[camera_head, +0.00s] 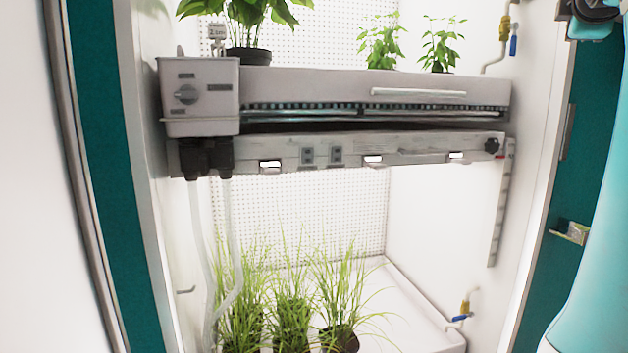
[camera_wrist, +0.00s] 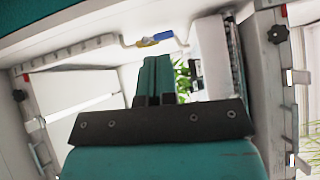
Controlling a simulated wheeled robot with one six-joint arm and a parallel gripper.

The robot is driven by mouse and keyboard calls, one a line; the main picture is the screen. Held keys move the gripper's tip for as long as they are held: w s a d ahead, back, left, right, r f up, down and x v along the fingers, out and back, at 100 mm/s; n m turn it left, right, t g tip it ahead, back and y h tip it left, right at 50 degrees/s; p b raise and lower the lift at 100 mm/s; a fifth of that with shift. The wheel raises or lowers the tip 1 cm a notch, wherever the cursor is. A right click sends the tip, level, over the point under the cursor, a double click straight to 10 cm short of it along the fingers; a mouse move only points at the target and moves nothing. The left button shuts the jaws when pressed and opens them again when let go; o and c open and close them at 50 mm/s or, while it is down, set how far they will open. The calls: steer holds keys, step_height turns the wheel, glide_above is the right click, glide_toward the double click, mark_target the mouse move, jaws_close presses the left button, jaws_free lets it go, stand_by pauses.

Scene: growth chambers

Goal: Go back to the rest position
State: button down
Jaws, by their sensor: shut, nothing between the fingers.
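My gripper (camera_wrist: 155,75) shows in the middle of the wrist view. Its two teal fingers are together and nothing is between them. It touches nothing that I can see. In the wrist view the chamber appears turned, with the shelf unit (camera_wrist: 211,60) beyond and to the right of the fingers. In the head view the gripper does not show; a teal and white part at the right edge looks like my arm.
The open chamber has a grey shelf unit (camera_head: 375,92) with leafy potted plants (camera_head: 250,20) on top. Several grass pots (camera_head: 290,315) stand on the white lower tray (camera_head: 415,305). Hoses (camera_head: 228,240) hang at left. A blue-handled valve (camera_head: 513,45) is at the upper right.

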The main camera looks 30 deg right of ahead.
steer(key=w+a+f+t+y, duration=0.3)
steer(key=w+a+f+y, duration=0.5)
steer(key=w+a+f, duration=0.6)
steer(key=w+a+f+n+g+y, duration=0.15)
steer(key=a+f+y, duration=0.5)
steer(key=a, duration=0.75)
steer(key=w+a+f+g+y, duration=0.1)
steer(key=a+f+g+y, duration=0.15)
steer(key=a+f, duration=0.95)
steer(key=s+a+f+g+y, duration=0.1)
steer(key=s+a+f+g, duration=0.35)
steer(key=s+a, duration=0.4)
steer(key=s+a+f+g+y, duration=0.25)
steer(key=s+a+f, duration=0.25)
steer(key=s+a, duration=0.4)
step_height(320, 180, up, 23)
steer(key=d+p, duration=0.1)
steer(key=p, duration=2.1)
steer(key=shift+s+n+h, duration=0.35)
